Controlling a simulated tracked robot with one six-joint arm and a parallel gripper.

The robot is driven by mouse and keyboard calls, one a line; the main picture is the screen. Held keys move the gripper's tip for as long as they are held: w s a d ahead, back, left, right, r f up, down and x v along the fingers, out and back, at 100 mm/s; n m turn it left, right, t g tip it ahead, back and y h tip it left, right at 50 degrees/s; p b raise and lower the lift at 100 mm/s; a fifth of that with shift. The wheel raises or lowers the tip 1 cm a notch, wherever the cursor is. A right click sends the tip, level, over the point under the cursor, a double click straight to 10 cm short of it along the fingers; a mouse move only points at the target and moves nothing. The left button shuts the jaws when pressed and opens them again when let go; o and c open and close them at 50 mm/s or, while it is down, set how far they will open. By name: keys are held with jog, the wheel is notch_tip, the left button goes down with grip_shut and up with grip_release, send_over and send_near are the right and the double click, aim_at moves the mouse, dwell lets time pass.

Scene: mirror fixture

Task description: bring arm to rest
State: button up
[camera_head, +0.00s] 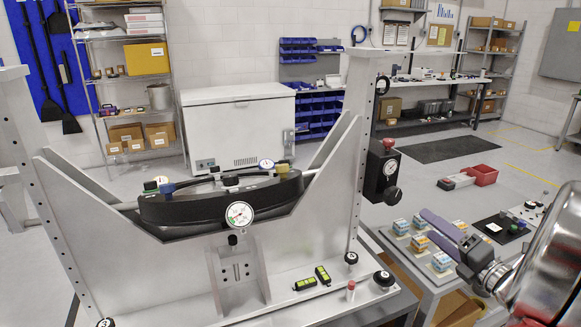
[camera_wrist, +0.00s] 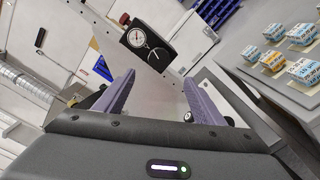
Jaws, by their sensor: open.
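My gripper (camera_head: 428,226) is at the right in the head view, with its purple fingers pointing left above the side table. In the wrist view my gripper (camera_wrist: 160,78) has its two purple fingers spread wide apart, with nothing between them. My silver arm fills the right edge of the head view. The gripper stands apart from the grey mirror fixture (camera_head: 85,235). The black box with a round gauge (camera_head: 382,171) on the fixture's right post also shows beyond the fingers in the wrist view (camera_wrist: 148,42).
Several small labelled boxes (camera_head: 419,243) stand on the side table below my gripper. A black curved bar with gauges (camera_head: 220,203) lies across the fixture. Two green-and-black levels (camera_head: 305,284) lie on its base.

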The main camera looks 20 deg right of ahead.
jog(key=shift+a, duration=0.1)
jog(key=w+a+f+n+g+y, duration=0.1)
jog(key=a+n+g+y, duration=0.3)
jog(key=a+n, duration=0.6)
jog(key=w+a+f+n+g+y, duration=0.1)
jog(key=w+a+n+g+y, duration=0.35)
jog(key=a, duration=1.05)
jog(key=s+a+n+g+h, duration=0.1)
jog(key=s+a+n+h, duration=0.2)
jog(key=n, duration=0.8)
jog(key=s+a+n+g+h, duration=0.1)
jog(key=s+a+n+h, duration=0.2)
jog(key=n, duration=0.8)
jog(key=s+a+f+n+g+h, duration=0.1)
jog(key=s+a+n+g+h, duration=0.1)
jog(key=s+a+n, duration=0.4)
jog(key=s+n+h, duration=0.1)
jog(key=s+n, duration=0.2)
jog(key=n, duration=0.2)
jog(key=shift+s+a, duration=0.15)
jog(key=shift+s, duration=0.2)
jog(key=shift+f, duration=0.1)
jog(key=shift+c, duration=0.2)
